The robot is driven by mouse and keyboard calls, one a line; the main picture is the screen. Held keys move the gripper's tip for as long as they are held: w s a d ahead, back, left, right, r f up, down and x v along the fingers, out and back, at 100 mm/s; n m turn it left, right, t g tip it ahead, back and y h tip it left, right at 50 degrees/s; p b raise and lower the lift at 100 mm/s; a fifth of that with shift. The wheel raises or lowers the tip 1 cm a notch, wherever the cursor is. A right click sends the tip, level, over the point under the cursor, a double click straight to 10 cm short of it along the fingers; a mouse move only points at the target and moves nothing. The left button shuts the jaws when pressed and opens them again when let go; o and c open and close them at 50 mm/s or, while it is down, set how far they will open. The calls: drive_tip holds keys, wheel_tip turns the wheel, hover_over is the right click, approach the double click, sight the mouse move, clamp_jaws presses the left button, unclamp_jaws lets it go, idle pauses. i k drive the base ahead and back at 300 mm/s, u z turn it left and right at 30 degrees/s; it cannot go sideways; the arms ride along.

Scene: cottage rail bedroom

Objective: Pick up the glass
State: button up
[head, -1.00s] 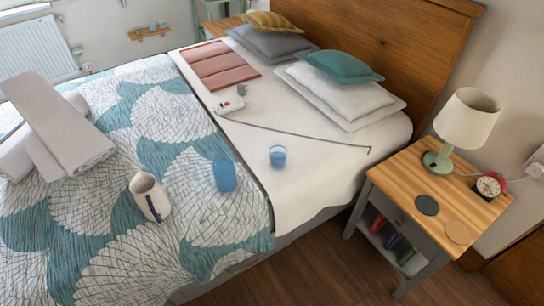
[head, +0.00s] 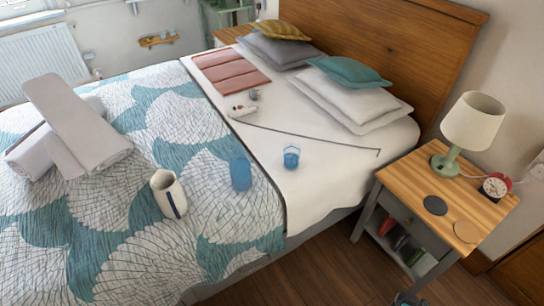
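A small clear glass (head: 291,157) with blue in it stands upright on the white sheet, near the bed's right side. A taller blue tumbler (head: 240,174) stands to its left, on the patterned cover near the sheet's edge. Both look glassy, and I cannot tell for certain which one the task means. Nothing touches either of them. My gripper is not in view.
A white jug (head: 168,195) stands left of the tumbler, with rolled towels (head: 75,125) further left. A thin dark stick (head: 310,139) lies behind the glass. The nightstand (head: 407,184) at right holds a lamp (head: 473,121), a clock (head: 495,186) and two coasters.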

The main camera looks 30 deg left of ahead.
sight(291, 151)
drive_tip(key=z, duration=0.85)
drive_tip(key=k, duration=0.15)
drive_tip(key=u, duration=2.35)
drive_tip(key=k, duration=0.9)
drive_tip(key=z, duration=0.2)
drive_tip(key=i, duration=0.7)
